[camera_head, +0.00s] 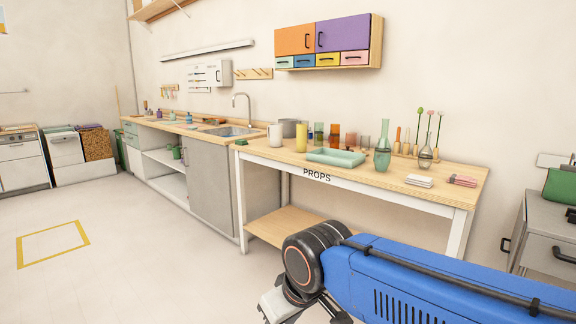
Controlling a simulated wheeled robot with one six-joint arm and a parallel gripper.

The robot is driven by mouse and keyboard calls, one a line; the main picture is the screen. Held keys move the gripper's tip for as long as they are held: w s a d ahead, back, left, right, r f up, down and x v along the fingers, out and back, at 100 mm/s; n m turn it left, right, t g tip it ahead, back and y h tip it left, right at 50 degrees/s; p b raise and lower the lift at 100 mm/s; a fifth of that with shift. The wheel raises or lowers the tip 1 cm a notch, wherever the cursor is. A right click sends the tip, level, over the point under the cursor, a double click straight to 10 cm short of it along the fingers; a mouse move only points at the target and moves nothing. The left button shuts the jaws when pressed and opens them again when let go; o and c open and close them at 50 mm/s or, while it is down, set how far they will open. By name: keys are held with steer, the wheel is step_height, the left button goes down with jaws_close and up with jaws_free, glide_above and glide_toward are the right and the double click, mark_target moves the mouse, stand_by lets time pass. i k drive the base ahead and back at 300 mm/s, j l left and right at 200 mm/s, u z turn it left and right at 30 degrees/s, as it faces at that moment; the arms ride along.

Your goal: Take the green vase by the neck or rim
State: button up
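The green vase (382,157) stands upright on the wooden props table (330,172), right of the middle. It is a translucent green bottle with a round body and a slim neck, and its neck and rim are clear of other things. My gripper (280,310) is low at the bottom of the view, in front of the table and well apart from the vase. Its fingertips are cut off by the lower edge, so its opening does not show.
A pale green tray (336,157) lies left of the vase. A clear vase with stems (426,156) stands to its right, near white cloths (419,181). Several cups and glasses stand behind and left. A wall cabinet (325,42) hangs above. The floor at left is free.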

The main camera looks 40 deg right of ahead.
mark_target(383, 154)
steer(key=i+z, duration=0.25)
steer(key=i, duration=0.2)
steer(key=i+j+z, duration=0.2)
steer(key=i, duration=0.25)
steer(key=i+j+z, duration=0.1)
steer(key=i+z, duration=0.15)
steer(key=i, duration=0.2)
